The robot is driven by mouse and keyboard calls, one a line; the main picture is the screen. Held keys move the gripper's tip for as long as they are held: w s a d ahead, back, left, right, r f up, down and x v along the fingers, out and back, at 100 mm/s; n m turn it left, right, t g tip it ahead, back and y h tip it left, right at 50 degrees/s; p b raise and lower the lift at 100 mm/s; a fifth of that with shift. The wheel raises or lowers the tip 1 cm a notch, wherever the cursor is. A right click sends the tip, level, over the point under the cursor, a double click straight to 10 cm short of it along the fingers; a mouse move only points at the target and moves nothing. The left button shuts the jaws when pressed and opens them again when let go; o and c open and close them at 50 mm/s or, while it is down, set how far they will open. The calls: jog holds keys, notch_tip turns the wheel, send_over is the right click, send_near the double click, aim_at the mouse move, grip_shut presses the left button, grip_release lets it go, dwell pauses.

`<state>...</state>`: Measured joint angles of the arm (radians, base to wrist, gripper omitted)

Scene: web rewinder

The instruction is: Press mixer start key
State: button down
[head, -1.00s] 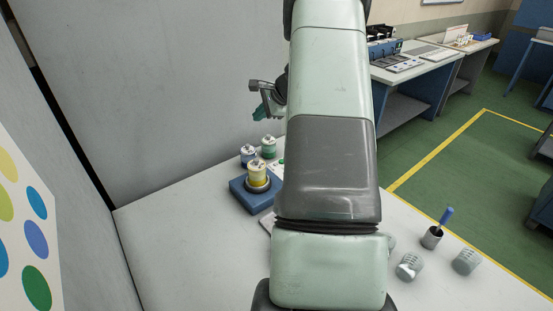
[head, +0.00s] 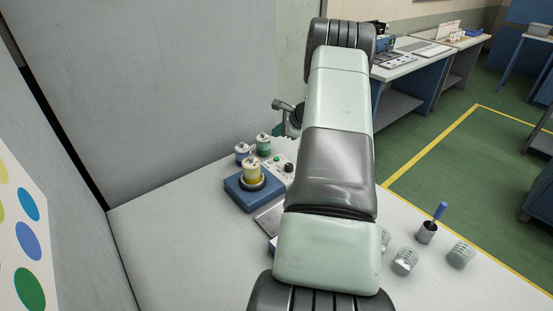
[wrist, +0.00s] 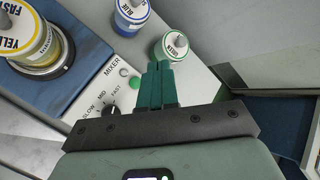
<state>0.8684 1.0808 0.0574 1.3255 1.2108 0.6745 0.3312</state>
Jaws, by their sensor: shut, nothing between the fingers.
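The mixer panel (wrist: 90,128) is a white face with the label MIXER, beside a blue mixer base (wrist: 85,62). It bears a round green key (wrist: 134,83), a small pale round spot (wrist: 123,71) and a black speed knob (wrist: 111,110) marked SLOW, MID and FAST. In the head view the panel (head: 279,174) shows partly behind my arm. My gripper (wrist: 158,64) is shut and empty, its green fingers just right of the green key in the wrist view. I cannot tell its height above the panel. In the head view its fingers are mostly hidden.
A yellow-labelled can (head: 251,172) stands on the mixer base. A blue-labelled can (wrist: 130,14) and a green-labelled can (wrist: 172,46) stand close behind the panel, near my fingers. Cups and a holder (head: 426,233) with a blue-handled tool are at right. The table's front left is clear.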

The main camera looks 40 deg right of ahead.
aim_at(278, 159)
jog(key=shift+f, duration=4)
jog(key=shift+f, duration=0.15)
jog(key=shift+f, duration=0.25)
